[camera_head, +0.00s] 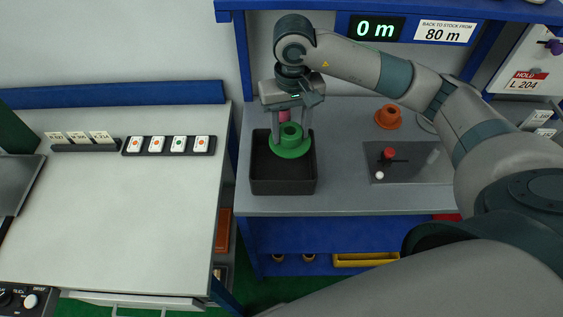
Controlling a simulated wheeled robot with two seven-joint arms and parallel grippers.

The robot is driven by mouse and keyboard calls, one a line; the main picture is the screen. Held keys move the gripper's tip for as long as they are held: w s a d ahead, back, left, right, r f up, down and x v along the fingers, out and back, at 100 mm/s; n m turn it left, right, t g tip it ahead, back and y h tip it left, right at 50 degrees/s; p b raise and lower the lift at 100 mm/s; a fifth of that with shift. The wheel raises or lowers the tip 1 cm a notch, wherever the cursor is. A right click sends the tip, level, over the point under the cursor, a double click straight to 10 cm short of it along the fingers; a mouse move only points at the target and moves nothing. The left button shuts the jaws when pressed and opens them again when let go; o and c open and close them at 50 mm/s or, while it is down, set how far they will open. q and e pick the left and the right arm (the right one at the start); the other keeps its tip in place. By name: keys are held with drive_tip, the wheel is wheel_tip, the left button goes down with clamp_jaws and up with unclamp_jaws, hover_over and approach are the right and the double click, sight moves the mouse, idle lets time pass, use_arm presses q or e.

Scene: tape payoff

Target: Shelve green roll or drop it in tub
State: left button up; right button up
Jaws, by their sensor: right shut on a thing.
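My right gripper (291,122) points down and is shut on the green roll (289,148), a flanged piece with a raised hub. The roll overlaps the back part of the black tub (283,187) in the picture; its exact height over the tub is hard to tell. The tub stands on the grey bench, and the part of its floor that shows looks empty. A display (376,28) above the bench reads 0 m. The sign (443,32) beside it reads "BACK TO STOCK FROM 80 m". My left gripper is out of view.
An orange roll (388,117) stands on the bench behind a grey plate with a red knob (388,154). A pink thing (284,115) shows behind my right gripper. A card rack (169,145) lies on the white table (120,220), otherwise largely clear. A blue shelf runs overhead.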

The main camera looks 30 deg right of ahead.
drive_tip(key=shift+f, duration=2.45)
drive_tip(key=o, duration=1.2)
drive_tip(key=shift+r, duration=0.15)
wheel_tip(320, 180, up, 17)
drive_tip(key=p, duration=0.4)
drive_tip(key=shift+p, duration=0.4)
